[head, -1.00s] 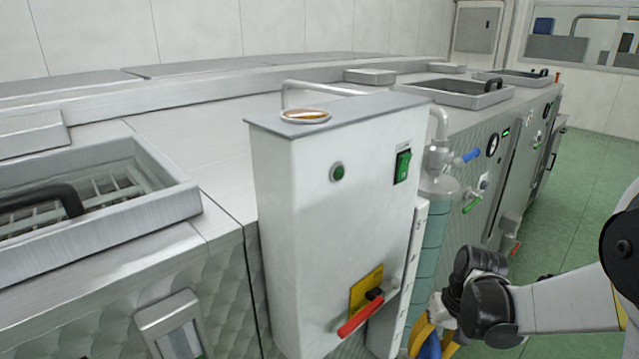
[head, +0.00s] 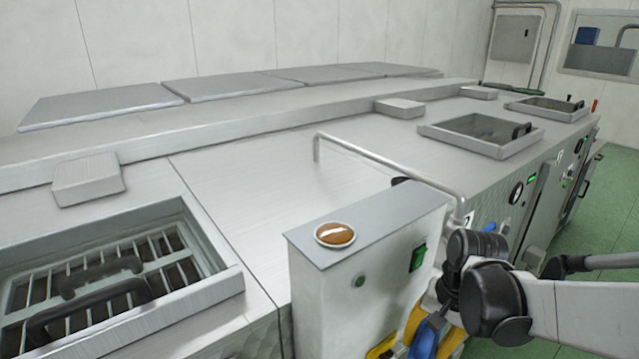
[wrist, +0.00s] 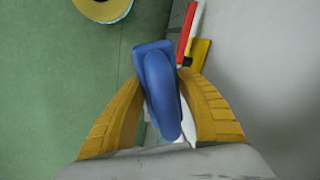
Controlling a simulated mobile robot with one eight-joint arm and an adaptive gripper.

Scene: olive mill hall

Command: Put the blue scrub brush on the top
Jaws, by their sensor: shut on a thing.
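The blue scrub brush (head: 427,338) is held between the yellow fingers of my gripper (head: 417,332), low in the head view beside the right side of a pale control cabinet. In the wrist view, both fingers of my gripper (wrist: 162,82) close on the brush (wrist: 161,92) from either side. The brush's lower part is hidden by the wrist. The cabinet's flat grey top (head: 385,222) shows in the head view, above the level of the brush. The long steel machine top (head: 250,185) lies behind it.
A small dish with brown contents (head: 335,234) sits on the cabinet top's left part; its right part is clear. A bent pipe (head: 385,165) runs behind the cabinet. A red lever (wrist: 188,28) is near the brush. An open grated hatch (head: 105,285) is at left.

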